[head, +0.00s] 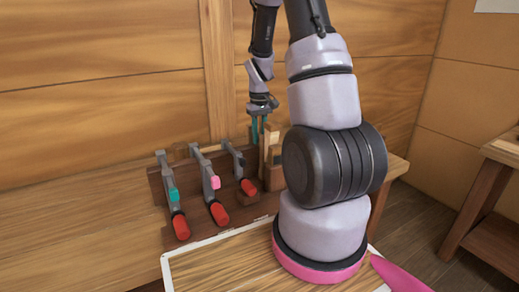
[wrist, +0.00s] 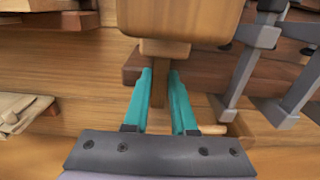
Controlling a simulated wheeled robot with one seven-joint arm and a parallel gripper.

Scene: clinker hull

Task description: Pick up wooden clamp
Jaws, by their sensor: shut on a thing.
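My gripper (head: 260,132) points down at the right end of a dark wooden rack. In the wrist view its two teal fingers (wrist: 160,88) stand on either side of a narrow wooden bar, shut on it. This bar appears to be part of the wooden clamp (wrist: 180,20), whose large block fills the top of that view. In the head view the clamp (head: 272,135) shows as pale wood close beside the fingers, at the rack's right end. My arm partly hides that area, and I cannot tell whether the clamp is clear of its support.
Several metal bar clamps with red handles, such as one with a pink pad (head: 211,185), lean on the dark rack (head: 159,190) to the left. A plank wall (head: 100,100) stands close behind. A side table (head: 490,190) stands at the right.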

